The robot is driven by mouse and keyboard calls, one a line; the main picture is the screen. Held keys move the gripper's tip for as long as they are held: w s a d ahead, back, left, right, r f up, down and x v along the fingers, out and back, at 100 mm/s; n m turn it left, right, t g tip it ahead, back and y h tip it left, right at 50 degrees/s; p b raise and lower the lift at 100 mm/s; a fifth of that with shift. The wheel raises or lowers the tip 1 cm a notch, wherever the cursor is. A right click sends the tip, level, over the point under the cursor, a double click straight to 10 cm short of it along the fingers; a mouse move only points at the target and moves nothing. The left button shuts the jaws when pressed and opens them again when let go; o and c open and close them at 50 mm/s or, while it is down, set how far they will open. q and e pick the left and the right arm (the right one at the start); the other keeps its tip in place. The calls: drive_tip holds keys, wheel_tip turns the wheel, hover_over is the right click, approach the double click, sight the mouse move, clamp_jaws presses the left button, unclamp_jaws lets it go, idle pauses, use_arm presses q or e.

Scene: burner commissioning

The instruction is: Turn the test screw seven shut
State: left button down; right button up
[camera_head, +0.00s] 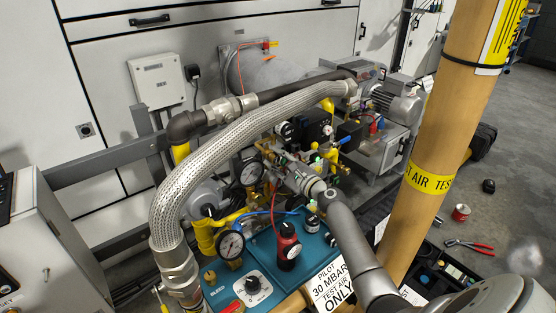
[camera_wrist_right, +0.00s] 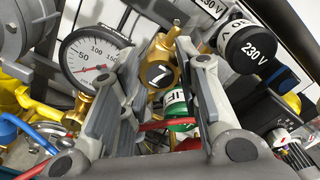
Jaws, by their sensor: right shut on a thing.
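Test screw seven is a brass fitting (camera_wrist_right: 166,52) with a round black cap marked by a white figure, which looks like a 7. In the right wrist view it shows between the two grey fingers of my right gripper (camera_wrist_right: 160,80), which is shut on it. In the head view my right gripper (camera_head: 302,180) reaches in from the lower right among the brass fittings and gauges. The fingers and wrist hide the screw there. My left gripper is not in view.
A pressure gauge (camera_wrist_right: 92,58) stands close left of the fingers, and a black 230 V coil (camera_wrist_right: 250,46) close right. A braided hose (camera_head: 225,135) arches over the valves. A red-and-black regulator (camera_head: 287,243) stands on the teal panel. A tan post (camera_head: 440,130) rises at right.

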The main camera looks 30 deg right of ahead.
drive_tip(key=shift+f, duration=0.1)
idle(0.3)
drive_tip(key=o, duration=1)
drive_tip(key=s, duration=0.8)
drive_tip(key=s+d, duration=0.1)
drive_tip(key=s, duration=0.3)
